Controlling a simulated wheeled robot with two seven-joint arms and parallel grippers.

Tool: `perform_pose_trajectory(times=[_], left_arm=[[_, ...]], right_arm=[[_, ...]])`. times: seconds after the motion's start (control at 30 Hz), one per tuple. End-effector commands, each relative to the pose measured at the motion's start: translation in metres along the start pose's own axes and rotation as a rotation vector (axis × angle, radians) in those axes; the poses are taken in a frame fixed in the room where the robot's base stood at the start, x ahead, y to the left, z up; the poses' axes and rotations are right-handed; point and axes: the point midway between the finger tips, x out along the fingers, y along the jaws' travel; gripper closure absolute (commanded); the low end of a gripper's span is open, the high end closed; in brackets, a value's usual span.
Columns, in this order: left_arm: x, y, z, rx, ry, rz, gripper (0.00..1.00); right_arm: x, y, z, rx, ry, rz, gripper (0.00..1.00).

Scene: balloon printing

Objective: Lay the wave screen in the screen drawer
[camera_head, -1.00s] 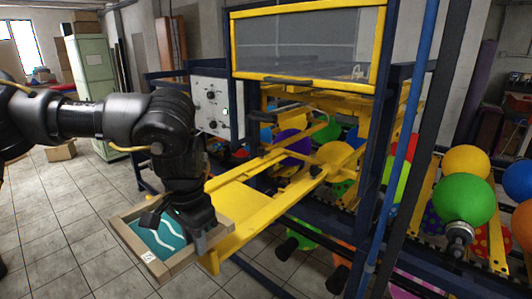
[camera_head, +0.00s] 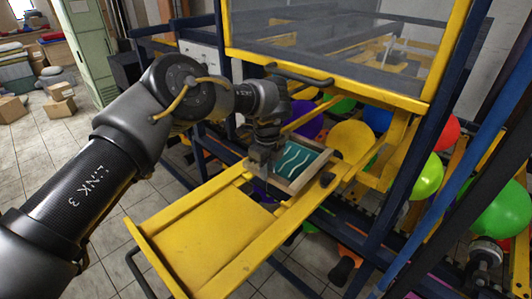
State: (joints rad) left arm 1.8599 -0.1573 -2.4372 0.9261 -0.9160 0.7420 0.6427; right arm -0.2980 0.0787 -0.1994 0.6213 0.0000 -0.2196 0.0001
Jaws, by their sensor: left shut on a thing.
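The wave screen (camera_head: 293,160) is a wooden frame around a teal panel with white wavy lines. My left gripper (camera_head: 262,172) is shut on its near left side. The screen is at the inner end of the yellow screen drawer (camera_head: 205,250), over the gap between the rails and close to the machine. I cannot tell whether it rests on the rails or is held just above them. The drawer is pulled out toward me, and its yellow front plate is bare. My right gripper is not in view.
A yellow-framed clear guard (camera_head: 345,45) with a dark handle (camera_head: 300,76) stands raised above the drawer. Blue posts (camera_head: 440,150) and balloons (camera_head: 425,175) are at the right. A control box (camera_head: 198,70) is behind my left arm. Cardboard boxes (camera_head: 58,92) lie far left.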

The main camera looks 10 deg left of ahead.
Motion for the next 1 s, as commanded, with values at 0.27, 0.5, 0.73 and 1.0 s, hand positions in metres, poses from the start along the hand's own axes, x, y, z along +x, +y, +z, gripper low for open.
perform_pose_trajectory(times=[0.27,0.5,0.73,1.0], left_arm=[[0.002,-0.004,0.006,0.059,0.0,-0.002,1.0],[0.008,-0.001,0.011,0.05,0.0,-0.002,1.0],[0.025,-0.001,0.009,0.05,0.0,0.0,1.0],[0.044,-0.002,0.008,0.052,0.001,-0.001,1.0]], right_arm=[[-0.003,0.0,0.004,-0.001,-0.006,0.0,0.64],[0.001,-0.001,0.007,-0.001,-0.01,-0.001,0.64],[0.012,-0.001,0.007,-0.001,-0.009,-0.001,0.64],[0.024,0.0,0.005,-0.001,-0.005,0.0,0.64]])
